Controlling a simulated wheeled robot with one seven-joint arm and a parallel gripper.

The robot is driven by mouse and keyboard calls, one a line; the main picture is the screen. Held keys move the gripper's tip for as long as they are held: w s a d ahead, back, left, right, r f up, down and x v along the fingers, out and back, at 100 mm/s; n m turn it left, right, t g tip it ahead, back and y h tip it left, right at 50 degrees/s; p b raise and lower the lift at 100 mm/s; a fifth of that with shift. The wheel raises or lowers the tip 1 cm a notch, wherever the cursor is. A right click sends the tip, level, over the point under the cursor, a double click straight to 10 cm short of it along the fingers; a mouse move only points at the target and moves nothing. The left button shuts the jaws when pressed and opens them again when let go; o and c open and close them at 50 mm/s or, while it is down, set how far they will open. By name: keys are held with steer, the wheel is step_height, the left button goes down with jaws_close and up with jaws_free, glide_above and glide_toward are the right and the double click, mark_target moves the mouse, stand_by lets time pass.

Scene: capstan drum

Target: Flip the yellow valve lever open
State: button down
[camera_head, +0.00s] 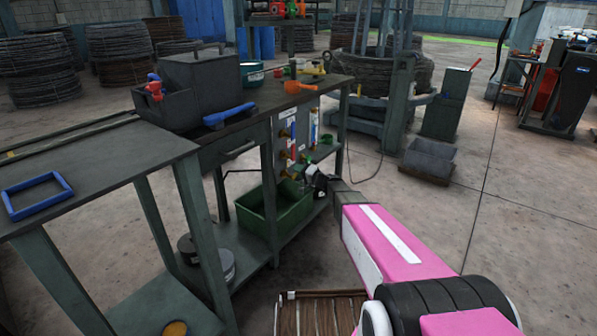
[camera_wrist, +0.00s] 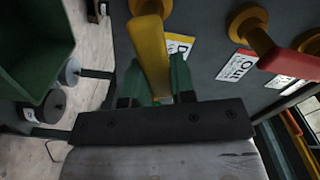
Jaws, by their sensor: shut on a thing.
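The yellow valve lever (camera_wrist: 150,52) runs down the upper middle of the wrist view, in front of a grey panel. My gripper (camera_wrist: 155,84) has its green fingers on either side of the lever's near end and is shut on it. The lever's mount lies at the top edge of the wrist view, partly cut off. In the head view my gripper (camera_head: 312,168) is at the panel's lower part, and the lever is too small to make out clearly behind it.
A red lever (camera_wrist: 288,62) on a brass-coloured valve is to the right, with labels beside it. A green bin (camera_head: 275,215) stands on the lower shelf, close left of my gripper. The bench (camera_head: 240,112) overhangs the panel. Open floor lies to the right.

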steer(key=shift+w+d+f+m, duration=0.1)
steer(key=shift+f+m, duration=0.35)
steer(key=shift+m, duration=0.65)
steer(key=shift+w+f+m, duration=0.1)
steer(key=shift+f+m, duration=0.3)
steer(key=shift+m, duration=0.7)
steer(key=shift+f, duration=0.1)
steer(key=c, duration=1)
jaws_free()
steer(key=shift+o, duration=0.2)
steer(key=shift+s+d, duration=0.1)
steer(key=shift+s, duration=0.05)
steer(key=v, duration=1)
steer(key=shift+s+d, duration=0.2)
steer(key=shift+d, duration=0.05)
